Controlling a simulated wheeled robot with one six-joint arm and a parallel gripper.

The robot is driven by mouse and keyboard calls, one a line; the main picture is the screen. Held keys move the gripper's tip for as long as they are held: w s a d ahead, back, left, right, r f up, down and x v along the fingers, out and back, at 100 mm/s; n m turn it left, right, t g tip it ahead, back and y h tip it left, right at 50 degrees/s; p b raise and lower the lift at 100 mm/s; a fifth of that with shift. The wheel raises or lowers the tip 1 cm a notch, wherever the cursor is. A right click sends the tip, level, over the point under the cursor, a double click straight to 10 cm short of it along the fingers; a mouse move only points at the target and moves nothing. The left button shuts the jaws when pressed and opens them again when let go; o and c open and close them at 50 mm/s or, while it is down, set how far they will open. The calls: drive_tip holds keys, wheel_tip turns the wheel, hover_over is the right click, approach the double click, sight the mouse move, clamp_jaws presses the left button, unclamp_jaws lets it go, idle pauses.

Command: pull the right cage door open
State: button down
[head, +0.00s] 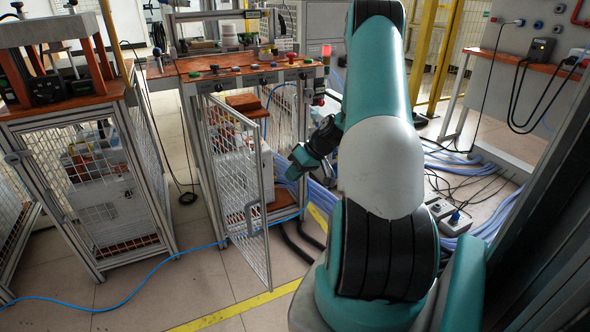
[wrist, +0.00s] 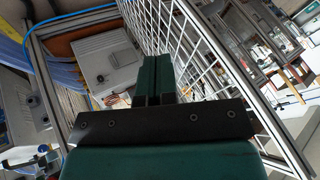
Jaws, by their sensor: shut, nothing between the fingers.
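The right cage door (head: 238,180) is a silver-framed white mesh panel on the middle cabinet. It stands ajar, hinged at the cabinet's left side, with its free edge swung outward. A pale handle (head: 251,214) sits near the free edge. My gripper (head: 296,166) is right of that edge in the head view, by the cabinet opening. In the wrist view my gripper's dark green fingers (wrist: 155,76) are shut together and empty. The door mesh (wrist: 190,50) is close to their right; the pictures do not settle whether they touch it.
A light grey box (wrist: 105,62) sits inside the cabinet. The left cabinet's mesh door (head: 98,190) is closed. Blue cables (head: 450,165) lie on the floor at right. A blue hose (head: 130,290) crosses the floor at front left. Floor before the open door is mostly clear.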

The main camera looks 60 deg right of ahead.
drive_tip(key=w+a+f, duration=0.3)
drive_tip(key=a, duration=0.2)
drive_tip(key=shift+w+a+f+b, duration=0.2)
drive_tip(key=shift+w+f+b, duration=0.1)
drive_tip(key=shift+w+f, duration=0.1)
